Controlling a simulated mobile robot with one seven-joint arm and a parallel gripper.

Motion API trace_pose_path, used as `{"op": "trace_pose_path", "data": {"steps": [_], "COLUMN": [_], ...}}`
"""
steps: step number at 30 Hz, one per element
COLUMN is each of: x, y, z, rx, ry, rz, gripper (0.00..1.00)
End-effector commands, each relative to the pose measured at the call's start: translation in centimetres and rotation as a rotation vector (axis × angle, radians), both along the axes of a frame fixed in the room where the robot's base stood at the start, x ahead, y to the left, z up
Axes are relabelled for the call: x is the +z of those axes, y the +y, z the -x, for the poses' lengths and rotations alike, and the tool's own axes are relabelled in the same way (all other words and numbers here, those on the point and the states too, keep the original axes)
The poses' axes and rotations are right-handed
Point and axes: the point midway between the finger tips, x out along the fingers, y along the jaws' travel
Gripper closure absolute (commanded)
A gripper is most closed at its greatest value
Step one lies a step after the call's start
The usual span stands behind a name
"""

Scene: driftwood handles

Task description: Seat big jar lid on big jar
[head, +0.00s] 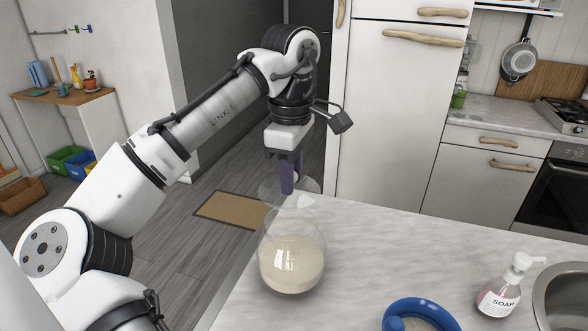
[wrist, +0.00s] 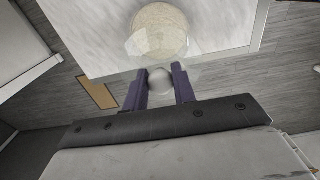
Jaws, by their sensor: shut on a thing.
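The big jar (head: 292,262) is clear glass with pale, grain-like contents and stands near the counter's left edge. In the wrist view the jar (wrist: 160,30) shows at the top. My gripper (head: 290,185) is shut on the knob of the clear glass big jar lid (head: 305,186). In the wrist view my gripper (wrist: 161,84) has one purple finger on each side of the round knob, and the lid (wrist: 182,50) overlaps the jar's near side. The lid is held above and behind the jar's mouth in the head view. The exact gap between them is hard to tell.
The pale counter (head: 400,255) holds a blue-rimmed bowl (head: 419,308) and a soap bottle (head: 503,290) beside the sink (head: 562,300). A tall white cabinet (head: 395,110) stands behind. A brown mat (head: 232,209) lies on the floor.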

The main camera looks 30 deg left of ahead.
Motion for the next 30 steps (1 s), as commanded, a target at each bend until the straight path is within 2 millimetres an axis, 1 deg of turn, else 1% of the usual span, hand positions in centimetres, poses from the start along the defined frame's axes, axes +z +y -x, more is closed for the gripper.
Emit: {"op": "trace_pose_path", "data": {"steps": [1,21,24,30], "x": [-0.5,-5.9,-6.4,-6.9], "y": [0.0,0.0,0.0,0.0], "z": [0.0,0.0,0.0,0.0], "rx": [0.0,0.002,0.001,-0.001], "ry": [0.001,0.0,0.001,0.0], "rz": [-0.001,-0.002,0.0,0.001], "gripper": [0.96,0.96,0.96,0.96]}}
